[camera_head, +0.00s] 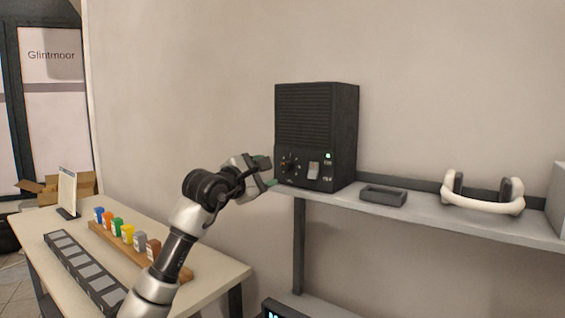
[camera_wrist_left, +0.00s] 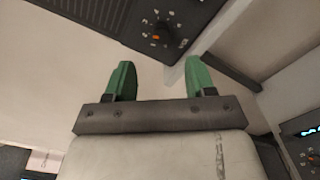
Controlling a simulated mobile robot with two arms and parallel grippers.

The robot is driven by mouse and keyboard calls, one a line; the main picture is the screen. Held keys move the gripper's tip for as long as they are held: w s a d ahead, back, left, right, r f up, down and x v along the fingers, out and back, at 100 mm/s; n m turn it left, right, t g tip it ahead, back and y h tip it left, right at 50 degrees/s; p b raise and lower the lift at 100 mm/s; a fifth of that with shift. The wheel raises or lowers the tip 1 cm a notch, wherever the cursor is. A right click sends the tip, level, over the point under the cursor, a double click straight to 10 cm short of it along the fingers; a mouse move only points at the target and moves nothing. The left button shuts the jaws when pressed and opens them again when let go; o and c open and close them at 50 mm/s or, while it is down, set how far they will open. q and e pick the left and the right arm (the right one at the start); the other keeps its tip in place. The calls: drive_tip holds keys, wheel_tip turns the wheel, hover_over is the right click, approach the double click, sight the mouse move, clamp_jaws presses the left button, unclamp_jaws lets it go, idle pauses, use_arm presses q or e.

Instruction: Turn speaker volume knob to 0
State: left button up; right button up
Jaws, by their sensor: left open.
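The black speaker (camera_head: 318,130) stands upright on the grey wall shelf, with a ribbed grille above a control panel. Its volume knob (camera_head: 288,164) is dark with an orange mark, low on the left of the panel, ringed by white dial marks. The knob also shows in the left wrist view (camera_wrist_left: 161,33), its orange mark on its left side. My left gripper (camera_head: 268,172) is open and empty, just left of the speaker's front. In the left wrist view its green fingertips (camera_wrist_left: 161,78) are spread, with the knob beyond the gap and apart from them. My right gripper is not in view.
A small black tray (camera_head: 383,195) and white headphones (camera_head: 482,196) are on the shelf (camera_head: 430,214). A table (camera_head: 213,268) with a colored-block rack (camera_head: 130,252) is below left. Another dark device (camera_head: 285,309) sits below the shelf.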

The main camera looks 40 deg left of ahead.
sight(285, 167)
use_arm(q)
drive_tip(key=w, duration=0.2)
drive_tip(key=w+p, duration=0.1)
drive_tip(key=w, duration=0.1)
drive_tip(key=w+p, duration=0.1)
drive_tip(key=w, duration=0.1)
drive_tip(key=shift+w+a, duration=0.2)
drive_tip(key=shift+a, duration=0.15)
drive_tip(key=shift+w+f, duration=0.1)
drive_tip(key=shift+w, duration=0.35)
drive_tip(key=c, duration=0.9)
